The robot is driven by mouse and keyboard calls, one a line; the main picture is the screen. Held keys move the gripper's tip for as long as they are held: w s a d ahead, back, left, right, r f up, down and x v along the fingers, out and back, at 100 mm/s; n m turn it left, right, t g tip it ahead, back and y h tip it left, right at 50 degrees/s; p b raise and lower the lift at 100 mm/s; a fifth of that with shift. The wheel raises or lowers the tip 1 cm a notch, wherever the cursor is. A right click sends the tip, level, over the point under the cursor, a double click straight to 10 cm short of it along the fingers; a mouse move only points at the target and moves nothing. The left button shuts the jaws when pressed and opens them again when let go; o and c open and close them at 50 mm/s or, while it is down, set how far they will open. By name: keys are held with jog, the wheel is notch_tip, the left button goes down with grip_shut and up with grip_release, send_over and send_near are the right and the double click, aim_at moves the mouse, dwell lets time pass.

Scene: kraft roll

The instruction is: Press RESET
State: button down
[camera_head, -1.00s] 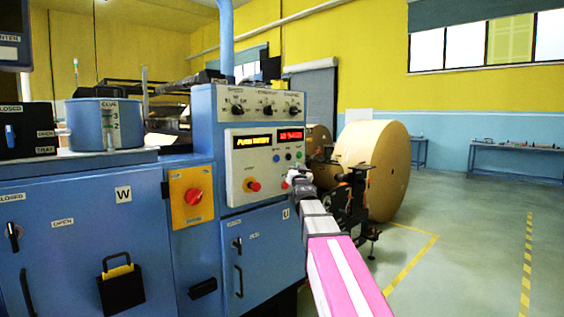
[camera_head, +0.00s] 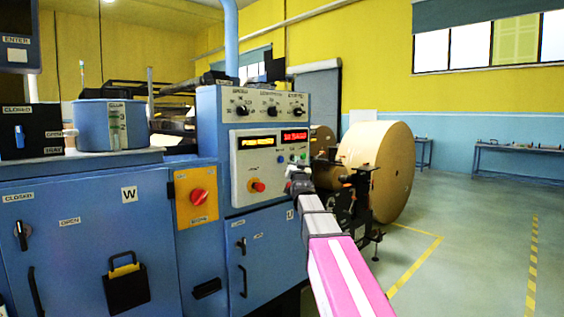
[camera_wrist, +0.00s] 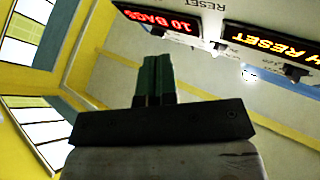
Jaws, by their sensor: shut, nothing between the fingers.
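The control panel (camera_head: 243,166) on the blue machine carries a yellow text display (camera_head: 257,142) and a red display (camera_head: 294,136). A blue button (camera_head: 281,160) and a green button (camera_head: 303,156) sit below them. In the wrist view the panel appears upside down, with a RESET label (camera_wrist: 207,4) at the top edge, the red "10 BAGS" display (camera_wrist: 158,22) and the yellow display (camera_wrist: 272,44), partly reading RESET. The button by that label is out of that view. My gripper (camera_wrist: 152,62) is shut and empty. In the head view it is near the panel's lower right; contact cannot be told.
A red emergency-type button (camera_head: 257,185) sits low on the panel, and a red rotary switch (camera_head: 198,196) is to its left. Several selector knobs (camera_head: 272,111) are above. A large kraft roll (camera_head: 375,165) stands right of my arm.

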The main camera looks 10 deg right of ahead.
jog(key=shift+w+a, duration=0.75)
jog(key=shift+w, duration=0.3)
jog(key=shift+w+a, duration=0.75)
jog(key=shift+w, duration=0.3)
jog(key=shift+w, duration=0.1)
dwell(0.5)
jog(key=shift+w+a, duration=0.2)
jog(key=shift+a, duration=0.05)
jog(key=shift+w+a, duration=0.25)
jog(key=shift+w, duration=0.15)
dwell(0.8)
jog(key=shift+s, duration=0.1)
jog(key=shift+s+d, duration=0.5)
jog(key=shift+s, duration=0.1)
dwell(0.3)
jog(key=s+d, duration=0.1)
jog(key=s, duration=0.1)
jog(key=s+d, duration=0.2)
dwell(0.5)
